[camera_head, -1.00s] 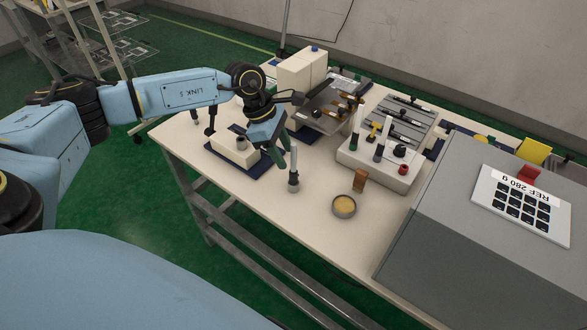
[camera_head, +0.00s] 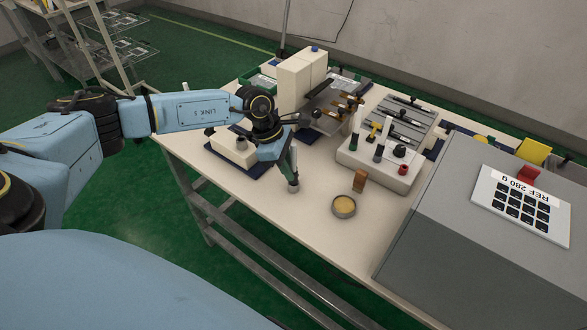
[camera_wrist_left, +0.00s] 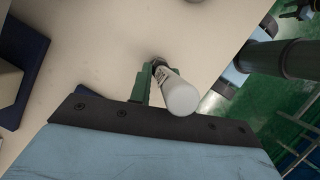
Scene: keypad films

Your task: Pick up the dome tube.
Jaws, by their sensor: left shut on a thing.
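The dome tube (camera_head: 294,187) stands near the front edge of the white table, its lower end showing below my fingers. My left gripper (camera_head: 290,169) has come down over it and is shut on it. In the left wrist view the tube's pale rounded top (camera_wrist_left: 181,98) shows close to the camera, with a green finger (camera_wrist_left: 141,84) at its left. The other finger is mostly hidden there. I cannot tell whether the tube's foot touches the table. My right gripper is in neither view.
A round dish (camera_head: 344,207) and a brown block (camera_head: 360,181) stand to the right of the tube. Behind them is a white block with knobs and tubes (camera_head: 378,163). A large grey box (camera_head: 440,240) fills the right. A cream block (camera_head: 232,149) stands left of the gripper.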

